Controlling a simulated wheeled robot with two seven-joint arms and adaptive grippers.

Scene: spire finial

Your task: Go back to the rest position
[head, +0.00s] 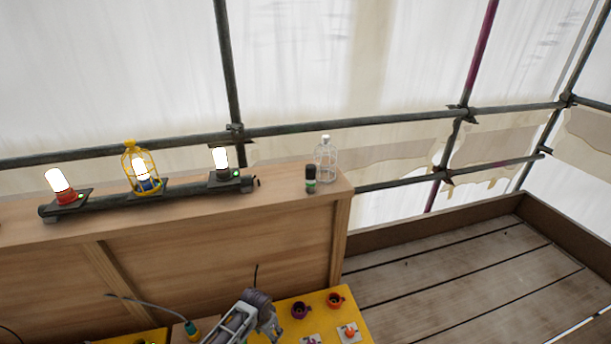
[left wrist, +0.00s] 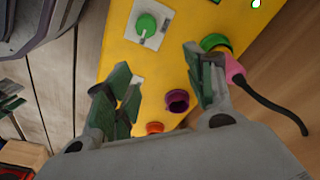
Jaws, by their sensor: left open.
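My left gripper (head: 270,322) shows at the bottom centre of the head view, its arm coming in from the lower left. In the left wrist view my left gripper (left wrist: 160,88) is open, its fingers apart with nothing between them. It is over the yellow panel (left wrist: 112,45), which carries a purple cup (left wrist: 177,100), an orange cup (left wrist: 154,128) and a green knob (left wrist: 146,25) on a white plate. A pink plug (left wrist: 234,70) with a black cable is close by the right finger; whether they touch is unclear. A cut-off green-and-grey part at the left edge may be my right gripper.
A wooden ledge (head: 190,222) carries a bar with a red-based lamp (head: 62,187), a yellow cage (head: 131,160) around a lamp, and a dark-based lamp (head: 221,163). Plank floor lies right.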

